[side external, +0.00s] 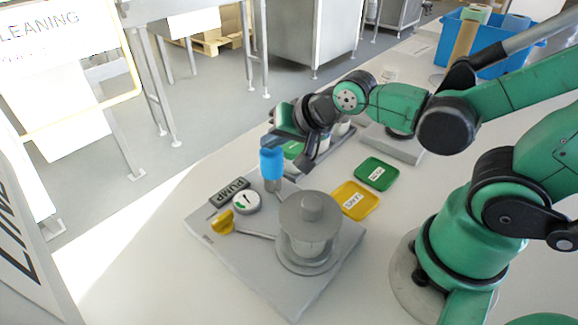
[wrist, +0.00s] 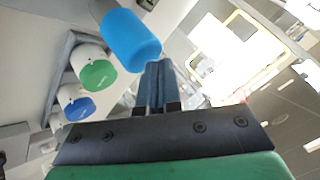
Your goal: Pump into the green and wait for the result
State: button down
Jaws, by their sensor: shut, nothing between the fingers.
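The pump station is a grey plate (side external: 225,255) with a sign reading PUMP (side external: 229,192). A round white gauge (side external: 247,203) beside the sign shows a green patch; its needle is too small to read. A blue handle (side external: 271,163) stands upright on a metal stem behind the gauge. My gripper (wrist: 156,70) is shut and empty in the wrist view, close to the blue handle (wrist: 132,40). I cannot tell whether they touch. In the side view my wrist is just above and behind the handle, and the fingertips are hard to make out.
A grey lidded vessel (side external: 309,230) and a yellow knob (side external: 222,222) are on the plate. Labelled green (side external: 376,172) and yellow (side external: 355,199) trays lie to the right. Jars with green (wrist: 97,75) and blue (wrist: 79,108) lids stand in a rack. A blue bin (side external: 490,45) is at the back.

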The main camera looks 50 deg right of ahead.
jog(key=shift+f, duration=0.6)
dwell(0.4)
jog(key=shift+r, duration=0.1)
jog(key=shift+r, duration=1.5)
notch_tip(320, 180, up, 6)
jog(key=shift+s, duration=0.1)
dwell(0.5)
jog(key=n+g+h, duration=0.1)
jog(key=n+g, duration=0.1)
jog(key=n, duration=0.6)
send_near(276, 153)
notch_tip(276, 153, down, 3)
jog(key=w+d, duration=0.2)
jog(key=d, duration=0.1)
jog(key=shift+w+a+r, duration=0.1)
jog(key=shift+r, duration=0.05)
